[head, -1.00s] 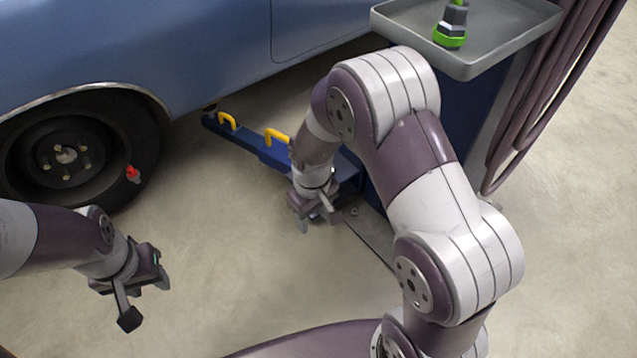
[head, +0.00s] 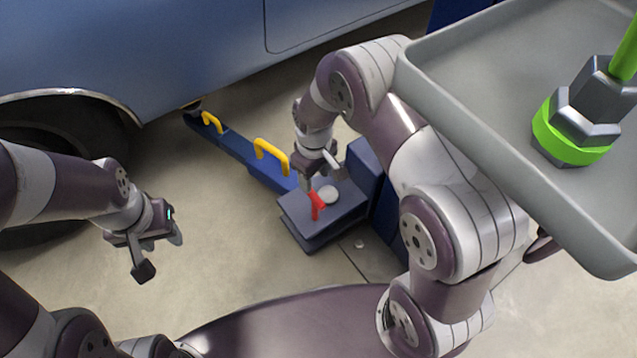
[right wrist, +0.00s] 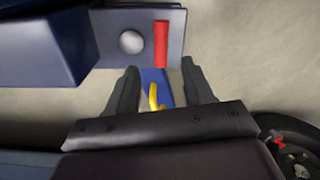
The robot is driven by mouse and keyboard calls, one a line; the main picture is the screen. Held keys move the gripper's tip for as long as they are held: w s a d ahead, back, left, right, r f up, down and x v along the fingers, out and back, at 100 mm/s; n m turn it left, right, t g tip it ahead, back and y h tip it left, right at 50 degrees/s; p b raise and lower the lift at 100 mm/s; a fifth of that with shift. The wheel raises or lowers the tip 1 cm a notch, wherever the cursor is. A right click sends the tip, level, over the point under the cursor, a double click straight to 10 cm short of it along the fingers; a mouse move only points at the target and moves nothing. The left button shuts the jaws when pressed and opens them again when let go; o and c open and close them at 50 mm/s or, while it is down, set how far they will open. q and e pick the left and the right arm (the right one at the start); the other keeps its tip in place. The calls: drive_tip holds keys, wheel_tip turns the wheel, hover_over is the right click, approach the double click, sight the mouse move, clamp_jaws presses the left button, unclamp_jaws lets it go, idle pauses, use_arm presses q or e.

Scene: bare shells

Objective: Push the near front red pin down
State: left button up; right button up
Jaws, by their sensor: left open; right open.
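The red pin (head: 317,205) stands at the front of a dark blue block (head: 335,222) at the end of the blue lift arm, beside a round pale disc. In the right wrist view the red pin (right wrist: 161,44) shows as a red bar beyond the fingertips, right of the pale knob. My right gripper (head: 312,178) is open, just behind and above the pin in the head view; its fingers look apart from it. In the right wrist view my right gripper (right wrist: 159,65) has nothing between its fingers. My left gripper (head: 160,254) is open and empty over the floor at left.
The blue lift arm (head: 240,152) has yellow handles (head: 271,155) and reaches under the blue car (head: 190,50). A grey tray (head: 470,90) with a green-collared tool (head: 575,125) stands close at right. A red piece (right wrist: 277,138) shows by the wheel.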

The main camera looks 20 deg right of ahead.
sight(315, 196)
wheel_tip(315, 196, down, 11)
drive_tip(key=b, duration=0.6)
drive_tip(key=shift+s+f, duration=0.1)
